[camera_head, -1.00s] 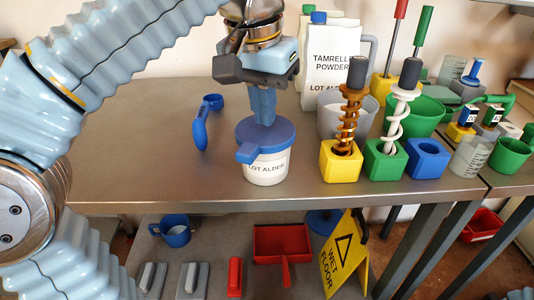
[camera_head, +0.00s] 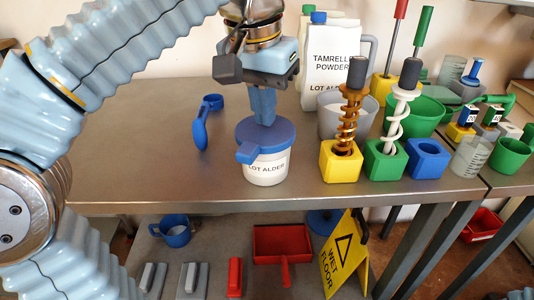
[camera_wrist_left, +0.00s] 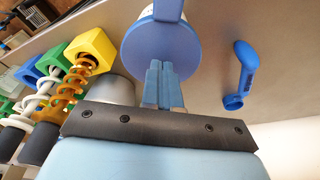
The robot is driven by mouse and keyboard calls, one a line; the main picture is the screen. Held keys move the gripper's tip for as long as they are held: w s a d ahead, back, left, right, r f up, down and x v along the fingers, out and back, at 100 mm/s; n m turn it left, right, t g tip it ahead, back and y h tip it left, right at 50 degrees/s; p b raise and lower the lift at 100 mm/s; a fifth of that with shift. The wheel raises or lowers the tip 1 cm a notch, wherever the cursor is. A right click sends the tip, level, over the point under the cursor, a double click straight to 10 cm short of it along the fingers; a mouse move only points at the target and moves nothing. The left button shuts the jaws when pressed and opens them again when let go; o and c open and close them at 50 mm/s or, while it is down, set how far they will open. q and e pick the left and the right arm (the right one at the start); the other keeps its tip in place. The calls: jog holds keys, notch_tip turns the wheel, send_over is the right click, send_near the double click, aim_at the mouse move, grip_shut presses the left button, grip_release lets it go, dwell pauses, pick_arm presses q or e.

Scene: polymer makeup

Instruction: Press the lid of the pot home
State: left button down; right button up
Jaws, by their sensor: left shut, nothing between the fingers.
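The white pot (camera_head: 266,173), labelled LOT ALDER, stands upright on the metal table near its front edge. Its blue lid (camera_head: 284,136) with a side tab covers the top of the pot; I cannot tell whether it is fully seated. The lid also shows in the left wrist view (camera_wrist_left: 190,40), hiding most of the pot. My left gripper (camera_head: 264,122) is shut and empty, pointing down with its fingertips at the lid's top, apparently touching it. Its closed fingers show against the lid in the left wrist view (camera_wrist_left: 160,65). My right gripper is not in view.
A blue scoop (camera_head: 201,130) lies left of the pot. Yellow (camera_head: 339,163), green (camera_head: 385,163) and blue (camera_head: 427,161) blocks stand to the right, two holding coil-wrapped tools. A grey cup (camera_head: 330,122) and a white powder container (camera_head: 332,75) stand behind.

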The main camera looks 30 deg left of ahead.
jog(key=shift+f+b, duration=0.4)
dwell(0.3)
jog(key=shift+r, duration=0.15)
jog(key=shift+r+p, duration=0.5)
jog(key=shift+p, duration=0.2)
